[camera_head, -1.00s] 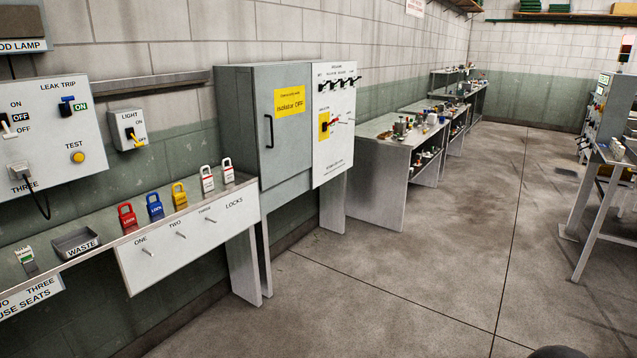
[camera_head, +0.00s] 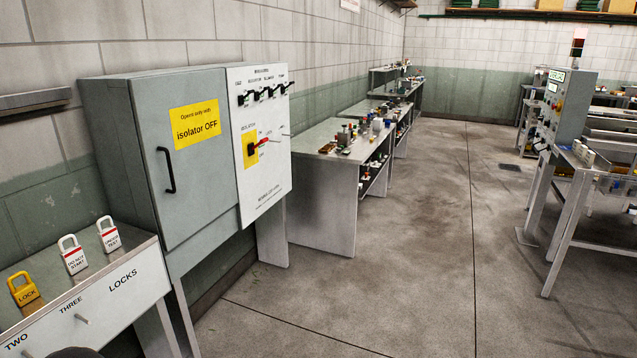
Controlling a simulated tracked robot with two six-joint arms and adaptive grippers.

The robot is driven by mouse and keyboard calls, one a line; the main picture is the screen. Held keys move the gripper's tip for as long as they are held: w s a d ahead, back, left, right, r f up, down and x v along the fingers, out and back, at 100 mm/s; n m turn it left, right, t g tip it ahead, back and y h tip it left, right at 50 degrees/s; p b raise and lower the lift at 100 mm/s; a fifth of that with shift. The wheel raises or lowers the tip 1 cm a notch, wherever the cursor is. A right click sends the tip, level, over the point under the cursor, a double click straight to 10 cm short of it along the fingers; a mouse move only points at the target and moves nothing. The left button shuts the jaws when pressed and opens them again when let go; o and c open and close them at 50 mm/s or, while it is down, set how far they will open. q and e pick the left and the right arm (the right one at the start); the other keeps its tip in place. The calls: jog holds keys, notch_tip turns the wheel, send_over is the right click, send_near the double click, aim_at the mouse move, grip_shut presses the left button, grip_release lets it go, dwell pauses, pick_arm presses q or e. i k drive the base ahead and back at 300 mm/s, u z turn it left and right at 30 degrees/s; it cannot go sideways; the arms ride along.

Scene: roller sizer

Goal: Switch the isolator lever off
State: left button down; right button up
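The isolator lever (camera_head: 263,143) is a red handle on a yellow plate (camera_head: 249,149) on the white front panel (camera_head: 264,190) of a grey cabinet. The lever points to the right and slightly up from its dark hub. The small position marks beside it are too small to read. The cabinet door (camera_head: 187,165) is shut and carries a yellow sign (camera_head: 195,124) reading "Open only with isolator OFF". Neither of my grippers can be made out. A dark rounded shape at the bottom left edge may be part of me.
A lock shelf (camera_head: 110,290) with yellow and white padlocks and pegs stands left of the cabinet. Benches (camera_head: 321,200) with small items run along the wall beyond. A control console (camera_head: 562,120) and tables stand at right. The middle floor (camera_head: 400,250) is clear.

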aim_at(264, 141)
jog(key=u, duration=0.05)
jog(key=i, duration=1.5)
jog(key=u, duration=0.3)
jog(key=i, duration=0.95)
jog(key=u, duration=0.15)
